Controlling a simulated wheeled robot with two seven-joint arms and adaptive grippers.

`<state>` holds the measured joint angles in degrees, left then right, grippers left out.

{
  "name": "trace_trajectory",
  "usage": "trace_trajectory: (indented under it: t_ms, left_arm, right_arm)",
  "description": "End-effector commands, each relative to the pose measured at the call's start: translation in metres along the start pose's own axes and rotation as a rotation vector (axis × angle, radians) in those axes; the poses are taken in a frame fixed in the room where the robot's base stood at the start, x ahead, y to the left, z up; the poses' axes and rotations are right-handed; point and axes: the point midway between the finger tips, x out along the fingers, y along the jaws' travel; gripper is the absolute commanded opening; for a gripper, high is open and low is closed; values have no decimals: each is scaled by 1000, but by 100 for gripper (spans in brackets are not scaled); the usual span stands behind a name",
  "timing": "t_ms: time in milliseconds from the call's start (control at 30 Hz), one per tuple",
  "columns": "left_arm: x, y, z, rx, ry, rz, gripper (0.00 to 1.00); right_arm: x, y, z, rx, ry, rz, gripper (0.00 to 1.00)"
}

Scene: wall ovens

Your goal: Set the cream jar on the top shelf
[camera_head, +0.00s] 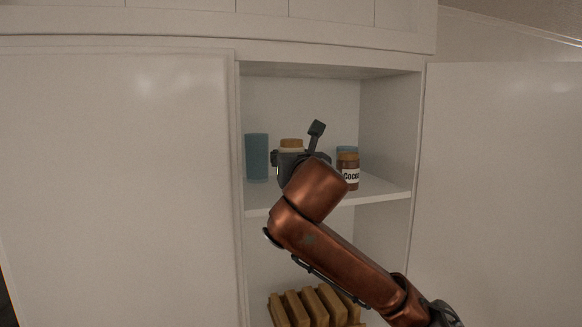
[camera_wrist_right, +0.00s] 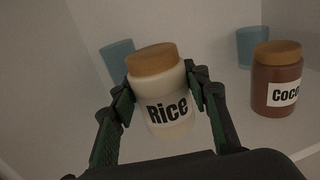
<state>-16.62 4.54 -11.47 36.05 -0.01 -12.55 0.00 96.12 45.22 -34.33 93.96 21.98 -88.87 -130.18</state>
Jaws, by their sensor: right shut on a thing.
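The cream jar (camera_wrist_right: 166,108) has a brown lid and a "Rice" label. In the head view its lid (camera_head: 291,143) shows above the upper shelf (camera_head: 380,191), inside the open cabinet. My right gripper (camera_wrist_right: 164,85) is shut on the jar, with one finger on each side of it below the lid. In the head view my right gripper (camera_head: 297,160) and arm hide most of the jar. The jar looks slightly tilted in the wrist view. I cannot tell whether its base touches the shelf. My left gripper is not in view.
A blue cup (camera_head: 256,157) stands at the shelf's left. A brown cocoa jar (camera_head: 348,164) stands right of the gripper, with another blue cup (camera_head: 347,150) behind it. A wooden slatted rack (camera_head: 312,305) is below. Cabinet walls bound both sides.

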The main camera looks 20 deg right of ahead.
Motion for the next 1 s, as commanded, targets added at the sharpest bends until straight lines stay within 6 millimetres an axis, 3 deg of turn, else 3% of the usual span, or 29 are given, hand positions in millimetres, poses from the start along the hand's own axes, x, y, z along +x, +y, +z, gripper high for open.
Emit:
trace_trajectory:
  t_ms: [333,767,800,1000]
  left_arm:
    - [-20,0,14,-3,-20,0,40]
    - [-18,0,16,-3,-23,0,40]
    - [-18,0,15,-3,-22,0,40]
    - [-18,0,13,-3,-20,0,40]
  right_arm:
    - [6,2,-33,0,0,3,9]
    - [6,2,-40,1,-1,2,9]
    - [6,2,-41,0,1,2,46]
    - [6,2,-40,0,1,2,59]
